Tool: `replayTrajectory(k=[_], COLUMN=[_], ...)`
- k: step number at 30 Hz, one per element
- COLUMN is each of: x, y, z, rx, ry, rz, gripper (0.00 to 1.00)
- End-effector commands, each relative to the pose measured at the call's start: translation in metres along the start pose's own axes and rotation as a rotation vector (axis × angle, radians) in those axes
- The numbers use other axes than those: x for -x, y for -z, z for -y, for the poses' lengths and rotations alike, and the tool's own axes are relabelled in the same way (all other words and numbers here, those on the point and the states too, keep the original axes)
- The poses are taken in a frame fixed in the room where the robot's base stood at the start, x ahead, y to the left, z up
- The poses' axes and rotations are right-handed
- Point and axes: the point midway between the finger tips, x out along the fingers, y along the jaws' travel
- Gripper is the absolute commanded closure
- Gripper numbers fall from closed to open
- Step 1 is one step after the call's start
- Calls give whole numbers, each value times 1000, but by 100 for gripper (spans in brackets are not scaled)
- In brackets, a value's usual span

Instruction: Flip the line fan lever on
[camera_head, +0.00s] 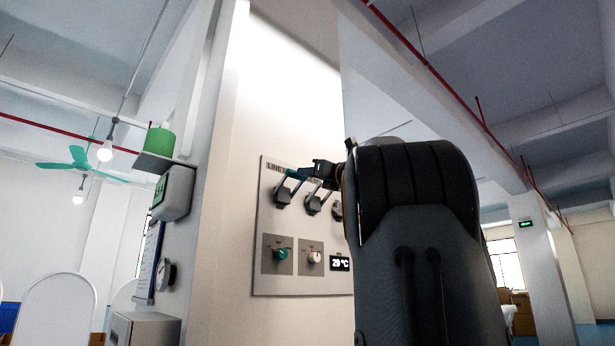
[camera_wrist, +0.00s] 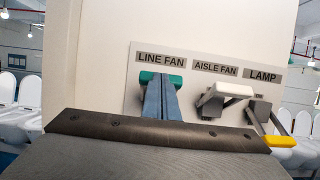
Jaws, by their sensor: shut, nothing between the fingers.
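The line fan lever has a teal handle (camera_wrist: 147,76) just under the LINE FAN label (camera_wrist: 161,60) in the wrist view. In the head view its teal handle (camera_head: 296,174) stands up and out from its grey mount at the panel's left. My gripper (camera_wrist: 161,86) is shut, with its two blue-grey fingers together. The fingertips overlap the middle of the teal handle in the wrist view and hide part of it and its arms. I cannot tell whether they touch it. My gripper also shows in the head view (camera_head: 314,171), close beside the handle.
The aisle fan lever (camera_wrist: 231,91) with a white handle and the lamp lever (camera_wrist: 280,141) with a yellow handle sit to the right. A wall box (camera_head: 173,193) juts out at left.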

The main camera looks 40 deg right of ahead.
Motion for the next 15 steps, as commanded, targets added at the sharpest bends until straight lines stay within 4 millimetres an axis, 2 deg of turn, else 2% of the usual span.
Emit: replayTrajectory(k=[4, 15], x=[-3, -4], y=[-7, -9], z=[-1, -3], rx=[2, 1], ry=[1, -1], rz=[7, 10], gripper=[100, 100])
